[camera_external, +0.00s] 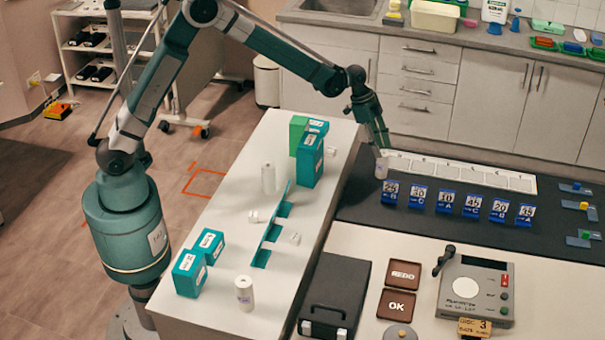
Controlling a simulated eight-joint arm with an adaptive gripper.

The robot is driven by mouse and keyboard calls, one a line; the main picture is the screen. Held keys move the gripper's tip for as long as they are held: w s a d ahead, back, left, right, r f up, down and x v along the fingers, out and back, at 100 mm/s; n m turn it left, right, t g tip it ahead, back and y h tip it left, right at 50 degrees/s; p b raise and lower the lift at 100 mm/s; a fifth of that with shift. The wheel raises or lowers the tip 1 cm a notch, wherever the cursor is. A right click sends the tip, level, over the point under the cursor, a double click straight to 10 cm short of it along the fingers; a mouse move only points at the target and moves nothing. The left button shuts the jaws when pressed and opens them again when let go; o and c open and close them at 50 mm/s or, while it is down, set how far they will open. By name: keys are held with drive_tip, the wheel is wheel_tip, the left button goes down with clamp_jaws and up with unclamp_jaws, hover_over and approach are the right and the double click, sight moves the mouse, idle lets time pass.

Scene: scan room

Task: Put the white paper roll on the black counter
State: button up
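A small white cylinder (381,169), which looks like a paper roll, is right at the tip of my gripper (383,152), above or on the left part of the black counter (350,213). I cannot tell whether it touches the counter. The fingers are too small and dark to show whether they are closed on it. Two other upright white rolls stand on the white counter (225,255): one near its middle (268,179) and one near its front (244,293).
Blue numbered tags (444,201) stand in a row on the black counter, before a white strip (470,175). Teal boxes (189,273) and a teal rack (270,235) occupy the white counter. A black case (335,290) lies in front. The black counter's front left is clear.

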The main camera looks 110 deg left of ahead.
drive_tip(key=shift+v, duration=1)
drive_tip(key=shift+d, duration=0.1)
drive_tip(key=s+d+r, duration=0.4)
drive_tip(key=d+r, duration=0.2)
drive_tip(key=d, duration=0.4)
drive_tip(key=s+d+r+n, duration=0.1)
drive_tip(key=s+d+r, duration=0.3)
drive_tip(key=d+r, duration=0.4)
drive_tip(key=s+d+r, duration=0.5)
drive_tip(key=d, duration=0.6)
drive_tip(key=s+d+r+t, duration=0.1)
drive_tip(key=s+d+r, duration=0.2)
drive_tip(key=s+d, duration=0.9)
drive_tip(key=s+d+f, duration=0.2)
drive_tip(key=s+d, duration=0.2)
drive_tip(key=s, duration=0.4)
drive_tip(key=s+d+f+n+t, duration=0.1)
drive_tip(key=s+d+f, duration=0.1)
drive_tip(key=s+d, duration=0.2)
drive_tip(key=shift+s+d+t+y, duration=0.15)
drive_tip(key=shift+s+t+y, duration=0.15)
drive_tip(key=shift+s, duration=1.6)
drive_tip(key=shift+f, duration=0.15)
